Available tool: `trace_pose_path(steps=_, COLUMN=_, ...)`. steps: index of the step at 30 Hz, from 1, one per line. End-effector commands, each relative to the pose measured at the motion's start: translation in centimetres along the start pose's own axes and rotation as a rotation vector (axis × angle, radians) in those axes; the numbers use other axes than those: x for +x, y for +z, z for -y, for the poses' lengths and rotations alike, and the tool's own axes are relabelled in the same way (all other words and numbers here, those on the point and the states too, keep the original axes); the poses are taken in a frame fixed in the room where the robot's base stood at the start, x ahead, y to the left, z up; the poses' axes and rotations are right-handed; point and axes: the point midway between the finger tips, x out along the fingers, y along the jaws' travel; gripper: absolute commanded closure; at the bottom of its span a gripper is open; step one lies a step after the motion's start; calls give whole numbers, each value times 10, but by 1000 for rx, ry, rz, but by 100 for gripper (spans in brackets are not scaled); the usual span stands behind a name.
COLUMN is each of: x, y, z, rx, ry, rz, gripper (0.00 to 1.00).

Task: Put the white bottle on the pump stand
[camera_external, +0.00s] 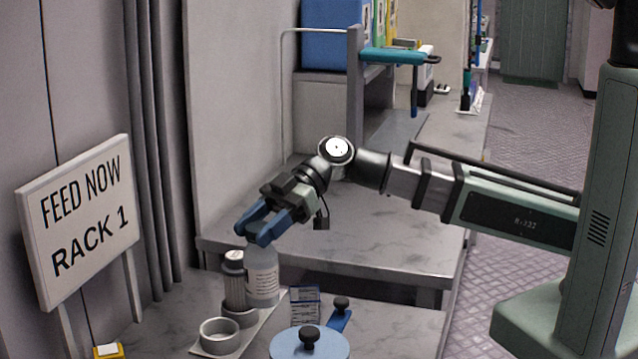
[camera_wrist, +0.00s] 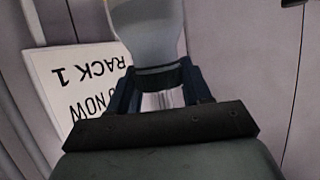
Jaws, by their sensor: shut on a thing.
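The white bottle (camera_external: 262,277) hangs upright below my gripper (camera_external: 260,232), whose blue fingers are shut on its neck. In the wrist view, the pale bottle body (camera_wrist: 148,28) extends beyond the fingers of my gripper (camera_wrist: 155,90). A pale stand with round cup holders, likely the pump stand (camera_external: 208,348), is on the near counter. The held bottle is over or beside its rear right part. I cannot tell whether the bottle's base touches it. A darker bottle with a white cap (camera_external: 234,280) stands in the rear holder, just left of the held bottle.
The front holder (camera_external: 220,334) looks empty. A blue round lid with a black knob (camera_external: 309,350), a small printed card (camera_external: 305,304) and a blue item with a black knob (camera_external: 340,314) lie to the right. A "FEED NOW RACK 1" sign (camera_external: 80,220) stands left. The raised counter (camera_external: 370,240) is mostly clear.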

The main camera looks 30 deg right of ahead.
Motion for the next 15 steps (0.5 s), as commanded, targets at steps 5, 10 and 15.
trace_pose_path(steps=5, x=22, y=2, z=14, rx=-35, ry=-84, rz=0, gripper=100)
trace_pose_path(steps=10, x=30, y=9, z=20, rx=-45, ry=-111, rz=0, gripper=100)
trace_pose_path(steps=15, x=36, y=26, z=21, rx=-44, ry=-110, rz=1, gripper=100)
